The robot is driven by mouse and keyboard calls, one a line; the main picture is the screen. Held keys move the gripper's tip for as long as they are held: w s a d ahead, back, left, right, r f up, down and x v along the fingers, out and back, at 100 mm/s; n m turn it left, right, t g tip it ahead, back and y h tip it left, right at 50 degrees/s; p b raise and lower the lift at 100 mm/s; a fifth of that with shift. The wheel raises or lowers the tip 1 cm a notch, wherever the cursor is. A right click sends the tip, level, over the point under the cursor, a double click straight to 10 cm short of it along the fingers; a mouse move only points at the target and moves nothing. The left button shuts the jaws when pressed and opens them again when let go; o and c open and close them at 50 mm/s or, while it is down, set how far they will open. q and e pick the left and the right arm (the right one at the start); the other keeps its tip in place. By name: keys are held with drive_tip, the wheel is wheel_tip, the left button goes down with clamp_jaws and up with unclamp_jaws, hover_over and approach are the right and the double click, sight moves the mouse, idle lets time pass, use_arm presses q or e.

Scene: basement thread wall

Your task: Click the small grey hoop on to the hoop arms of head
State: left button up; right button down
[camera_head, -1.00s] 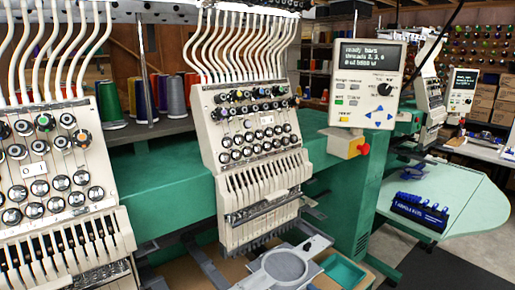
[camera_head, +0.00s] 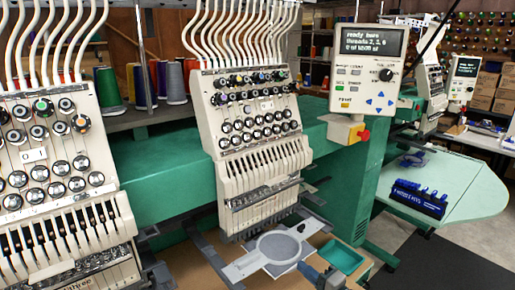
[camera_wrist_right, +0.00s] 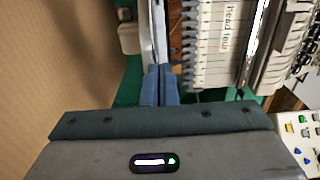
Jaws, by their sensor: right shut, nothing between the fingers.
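The small grey hoop (camera_head: 279,246) is a round ring with flat side brackets. It lies level in front of the middle embroidery head (camera_head: 255,150), low down, near the grey hoop arms (camera_head: 207,248). I cannot tell whether its brackets are seated on the arms. My right gripper (camera_head: 306,269) comes in at the bottom edge, close to the hoop's near right side. In the right wrist view its blue-grey fingers (camera_wrist_right: 160,84) are together and empty, beside a pale bar (camera_wrist_right: 159,32) and the lettered head (camera_wrist_right: 226,45). My left gripper is out of view.
A teal tray (camera_head: 343,257) sits just right of the hoop. A control panel (camera_head: 366,70) with a red knob hangs above right. Another head (camera_head: 55,170) stands at left. A green table (camera_head: 460,190) at right carries a blue rack (camera_head: 418,198).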

sight(294, 260)
drive_tip(key=shift+b+x, duration=0.6)
drive_tip(key=shift+x, duration=3.25)
drive_tip(key=v, duration=0.7)
drive_tip(key=shift+p, duration=0.35)
